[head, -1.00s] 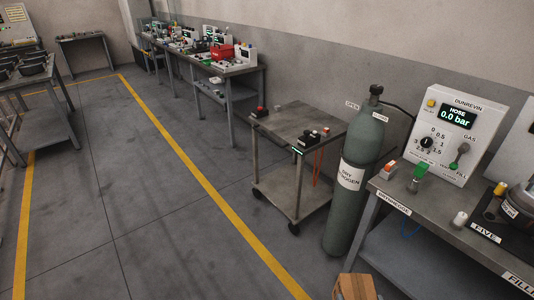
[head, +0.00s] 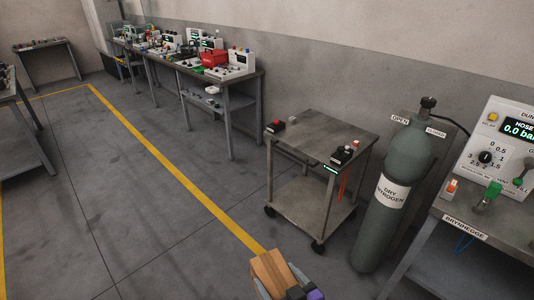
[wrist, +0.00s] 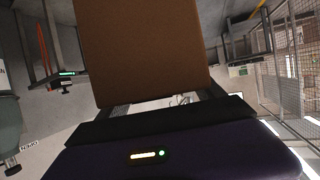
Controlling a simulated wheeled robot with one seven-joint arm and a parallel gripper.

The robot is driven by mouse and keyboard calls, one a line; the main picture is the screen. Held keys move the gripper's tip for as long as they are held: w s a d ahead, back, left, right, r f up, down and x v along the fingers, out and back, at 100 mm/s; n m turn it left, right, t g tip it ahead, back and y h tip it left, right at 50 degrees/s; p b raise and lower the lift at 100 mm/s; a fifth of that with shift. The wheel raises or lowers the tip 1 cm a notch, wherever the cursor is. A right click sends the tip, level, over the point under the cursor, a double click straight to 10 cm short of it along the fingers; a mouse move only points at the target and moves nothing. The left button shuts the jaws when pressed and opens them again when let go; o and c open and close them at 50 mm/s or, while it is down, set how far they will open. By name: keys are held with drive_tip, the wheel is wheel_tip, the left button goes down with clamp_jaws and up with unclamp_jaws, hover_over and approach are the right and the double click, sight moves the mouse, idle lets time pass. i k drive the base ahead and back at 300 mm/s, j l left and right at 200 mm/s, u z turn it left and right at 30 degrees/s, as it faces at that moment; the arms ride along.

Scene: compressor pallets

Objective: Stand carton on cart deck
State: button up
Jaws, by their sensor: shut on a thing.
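The carton (head: 270,274) is a brown box at the bottom of the head view. My gripper (head: 289,287) is shut on it, and its lower part is cut off by the picture edge. In the wrist view the carton (wrist: 145,50) fills the upper middle, between the two fingers. The cart (head: 318,138) stands ahead, up and to the right of the carton, apart from it. Its grey metal top deck holds a red-buttoned box (head: 275,127) at the left corner and a dark device (head: 346,152) at the right edge. The middle of the deck is bare.
A green dry nitrogen cylinder (head: 402,165) stands just right of the cart. A bench (head: 480,222) with a hose panel (head: 505,140) is at the right. A long bench (head: 232,80) with equipment lies behind. The floor left of the cart is clear, with a yellow line (head: 180,171).

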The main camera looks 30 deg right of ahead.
sight(320, 135)
drive_tip(key=i+z, duration=0.2)
drive_tip(key=i, duration=0.35)
drive_tip(key=i+j+z, duration=0.25)
drive_tip(key=i, duration=0.25)
drive_tip(key=i+j+z, duration=0.2)
drive_tip(key=i, duration=0.3)
